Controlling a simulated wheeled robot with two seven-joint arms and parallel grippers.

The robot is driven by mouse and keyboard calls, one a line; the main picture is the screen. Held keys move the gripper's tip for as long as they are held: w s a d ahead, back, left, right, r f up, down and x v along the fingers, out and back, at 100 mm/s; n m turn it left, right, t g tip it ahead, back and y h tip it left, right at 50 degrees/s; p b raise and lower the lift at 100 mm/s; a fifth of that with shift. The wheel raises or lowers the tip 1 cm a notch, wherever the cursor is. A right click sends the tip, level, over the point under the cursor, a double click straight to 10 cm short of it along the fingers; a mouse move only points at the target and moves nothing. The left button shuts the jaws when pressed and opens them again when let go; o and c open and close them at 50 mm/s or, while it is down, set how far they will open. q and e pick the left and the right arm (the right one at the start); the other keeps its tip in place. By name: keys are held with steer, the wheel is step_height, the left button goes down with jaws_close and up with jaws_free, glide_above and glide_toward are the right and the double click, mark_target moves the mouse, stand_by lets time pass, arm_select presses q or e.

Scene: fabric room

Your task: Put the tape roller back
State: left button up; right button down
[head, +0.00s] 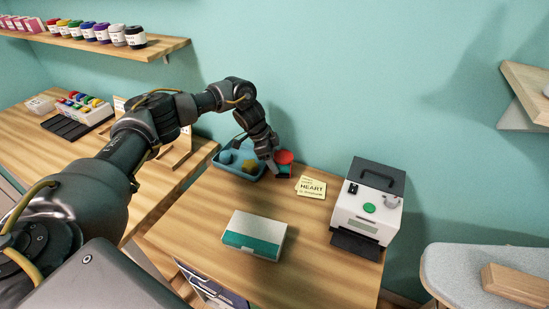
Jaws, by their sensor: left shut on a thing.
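My left gripper (274,167) reaches down from the left at the right end of a blue tray (222,168). It is shut on a red, rounded thing (284,157), which looks like the tape roller. The fingers hide part of it. I cannot tell whether it touches the tray or the table. In the tray are a blue round thing (225,157) and a yellow thing (249,166). My right gripper is out of view.
Cards reading HEART (311,187) lie right of the gripper. A white and black machine (368,205) stands further right. A white and teal box (254,235) lies in front. Bare wooden tabletop lies between them. A shelf corner (527,90) juts out at right.

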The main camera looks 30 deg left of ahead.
arm_select(q)
steer(key=o, duration=1.2)
steer(key=shift+c, duration=0.2)
steer(key=b+v, duration=0.1)
steer(key=v, duration=1.1)
steer(key=shift+b, duration=0.35)
steer(key=shift+d+r, duration=0.1)
steer(key=shift+r, duration=0.05)
